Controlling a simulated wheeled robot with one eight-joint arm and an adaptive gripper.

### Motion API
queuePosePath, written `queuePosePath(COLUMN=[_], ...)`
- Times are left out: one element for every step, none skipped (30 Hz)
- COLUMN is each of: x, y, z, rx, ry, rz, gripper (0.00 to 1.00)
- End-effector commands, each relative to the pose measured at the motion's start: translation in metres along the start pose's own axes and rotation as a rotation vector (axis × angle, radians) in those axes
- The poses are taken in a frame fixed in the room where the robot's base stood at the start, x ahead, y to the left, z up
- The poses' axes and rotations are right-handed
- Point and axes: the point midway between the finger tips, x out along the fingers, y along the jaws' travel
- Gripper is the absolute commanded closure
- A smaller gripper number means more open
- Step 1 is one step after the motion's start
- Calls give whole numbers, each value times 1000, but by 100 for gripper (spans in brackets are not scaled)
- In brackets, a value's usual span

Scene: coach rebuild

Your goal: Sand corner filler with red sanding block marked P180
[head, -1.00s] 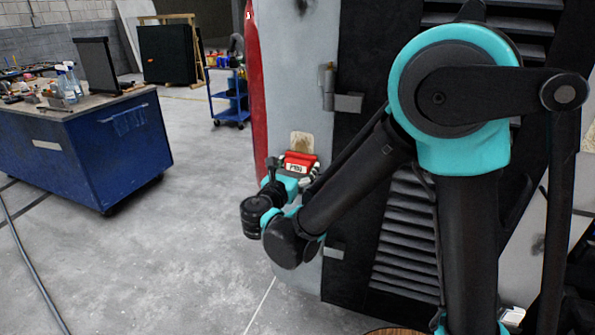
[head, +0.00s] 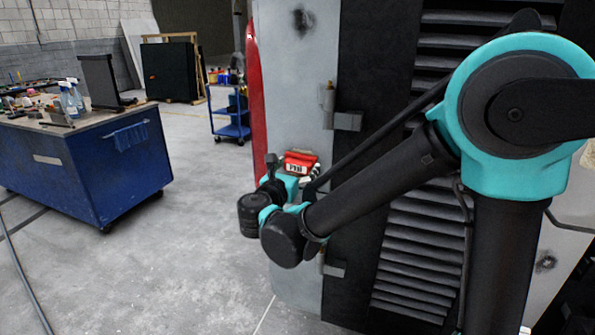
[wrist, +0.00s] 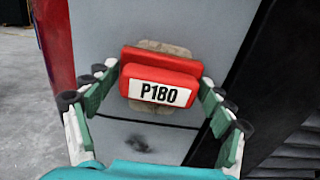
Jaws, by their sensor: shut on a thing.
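The red sanding block (wrist: 160,72) carries a white label reading P180. My gripper (wrist: 160,88) is shut on it, with fingers at its left and right sides. The block also shows in the head view (head: 299,162), in front of the grey panel near its red edge. A beige filler patch (wrist: 172,48) lies behind the block. Its edges show above and below the block in the wrist view; its middle is hidden. The block looks against or very close to the patch; I cannot tell whether they touch.
The grey panel (head: 295,90) has a dark smudge (head: 303,20) higher up. A black hinge (head: 346,121) and a louvred dark panel (head: 410,225) stand to the right. A blue workbench (head: 110,170) and a blue cart (head: 230,115) stand left, with open floor between.

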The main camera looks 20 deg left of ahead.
Motion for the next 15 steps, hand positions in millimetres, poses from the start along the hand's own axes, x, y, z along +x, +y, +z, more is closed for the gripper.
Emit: queuePosePath(x=[0, 0, 0, 0, 0, 0, 0, -1, -1, -1, -1, -1, -1, -2, -2], y=[0, 0, 0, 0, 0, 0, 0, 0, 0, 0, 1, 1, 1, 1, 1], z=[2, 4, 7, 10, 12, 15, 18, 20, 23, 26, 28, 31, 32, 34, 35], rx=[-1, -1, -1, -1, -1, -1, -1, -1, -1, -1, -1, -1, -1, -1, -1], ry=[-2, -2, -2, -2, -2, -2, -2, -2, -2, -1, -1, -1, -1, -1, -1], rz=[0, 0, 0, 0, 0, 0, 0, 0, 0, 0, 0, 0, 0, 0, 0], gripper=[41, 41, 41, 42, 42, 42, 42, 42, 42, 42, 42, 42, 42, 42, 42])
